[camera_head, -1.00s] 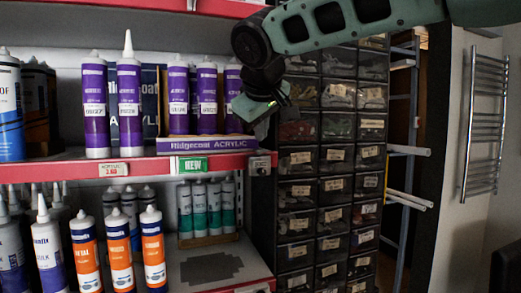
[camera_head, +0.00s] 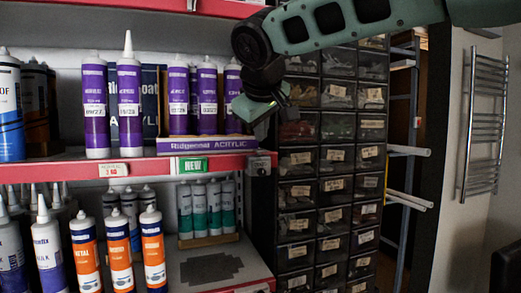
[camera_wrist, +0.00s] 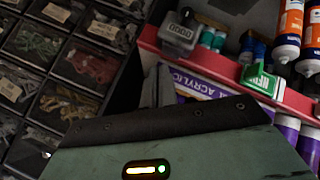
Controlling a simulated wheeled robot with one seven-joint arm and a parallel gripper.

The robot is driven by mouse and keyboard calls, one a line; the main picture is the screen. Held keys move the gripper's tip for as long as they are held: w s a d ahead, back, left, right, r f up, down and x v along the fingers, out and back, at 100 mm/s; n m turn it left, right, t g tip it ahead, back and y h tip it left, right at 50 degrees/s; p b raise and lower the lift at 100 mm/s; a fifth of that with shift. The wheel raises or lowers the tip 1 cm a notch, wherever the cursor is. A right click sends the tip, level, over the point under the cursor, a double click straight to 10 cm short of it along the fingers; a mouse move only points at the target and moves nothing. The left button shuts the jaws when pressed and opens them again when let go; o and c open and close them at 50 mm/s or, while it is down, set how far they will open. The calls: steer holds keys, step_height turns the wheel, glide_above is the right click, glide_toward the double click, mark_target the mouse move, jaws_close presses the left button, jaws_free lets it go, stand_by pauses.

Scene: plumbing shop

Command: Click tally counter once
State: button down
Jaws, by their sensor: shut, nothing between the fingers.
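The tally counter (camera_head: 260,164) is a small grey box at the right end of the red shelf edge. In the wrist view the tally counter (camera_wrist: 180,34) is at the top centre, with a digit display that seems to read zeros. My gripper (camera_wrist: 157,74) is shut and empty, its fingers pointing toward the counter with a gap in the picture between them. In the head view my gripper (camera_head: 262,118) hangs above the counter, in front of the shelf end. Its fingertips are hard to make out there. The counter's button cannot be made out clearly.
Purple sealant tubes (camera_head: 129,96) stand on the shelf (camera_head: 60,173), left of my gripper. A green NEW tag (camera_head: 192,165) is on the shelf edge beside the counter. A dark drawer cabinet (camera_head: 336,155) stands close on the right. Orange-and-white tubes (camera_head: 153,250) stand below.

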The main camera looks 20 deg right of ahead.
stand_by(0.4)
steer(key=shift+f+b, duration=0.5)
steer(key=shift+f+b, duration=0.5)
steer(key=shift+f, duration=0.05)
stand_by(0.6)
steer(key=shift+r, duration=0.1)
steer(key=shift+r+p, duration=0.85)
steer(key=shift+r, duration=0.15)
step_height(320, 180, up, 6)
steer(key=p, duration=0.4)
steer(key=shift+p, duration=0.3)
